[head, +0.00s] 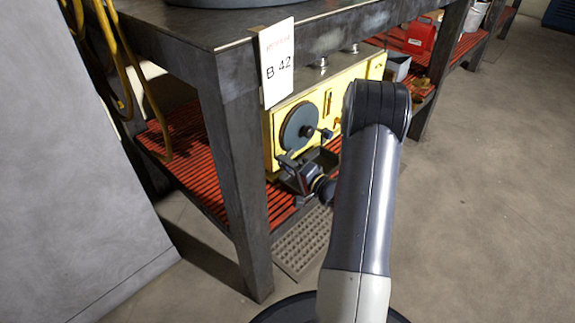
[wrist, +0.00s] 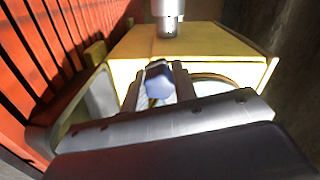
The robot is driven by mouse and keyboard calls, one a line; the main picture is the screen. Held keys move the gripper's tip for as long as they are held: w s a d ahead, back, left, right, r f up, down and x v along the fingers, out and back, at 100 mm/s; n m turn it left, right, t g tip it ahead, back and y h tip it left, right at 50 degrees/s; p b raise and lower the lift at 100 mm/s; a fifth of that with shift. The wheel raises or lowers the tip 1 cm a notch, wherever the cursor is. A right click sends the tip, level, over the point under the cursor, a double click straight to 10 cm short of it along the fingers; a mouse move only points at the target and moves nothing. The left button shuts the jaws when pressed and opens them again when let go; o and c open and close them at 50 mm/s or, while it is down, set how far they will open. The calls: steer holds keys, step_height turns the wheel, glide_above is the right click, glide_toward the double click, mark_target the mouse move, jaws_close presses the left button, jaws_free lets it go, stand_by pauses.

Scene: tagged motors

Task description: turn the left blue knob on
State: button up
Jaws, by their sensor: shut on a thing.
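The yellow machine (head: 353,95) stands on the red slatted lower shelf of a steel bench. A blue knob (wrist: 159,88) shows between my two fingers in the wrist view. My gripper (wrist: 158,84) is shut on this knob, with one finger on each side. In the head view my gripper (head: 297,160) is at the lower front of the yellow machine, below a dark round disc (head: 298,126). The held knob is hidden there by the gripper. A small blue-grey part (head: 326,134) sticks out to the right of the disc; I cannot tell whether it is a second knob.
The bench leg (head: 238,180) stands close left of my gripper. A white tag reading B 42 (head: 277,62) hangs from the bench top. The red slatted shelf (head: 195,150) lies below, with a floor grate (head: 303,245) in front. Open floor is on the right.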

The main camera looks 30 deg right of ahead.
steer(key=shift+n, duration=0.5)
steer(key=o, duration=1)
steer(key=p+v, duration=0.2)
steer(key=v, duration=0.8)
steer(key=shift+s+d+p, duration=0.15)
steer(key=shift+s+p, duration=0.15)
steer(key=shift+s, duration=0.05)
steer(key=b+x, duration=0.2)
steer(key=x, duration=0.9)
steer(key=shift+b, duration=0.35)
steer(key=shift+s, duration=0.1)
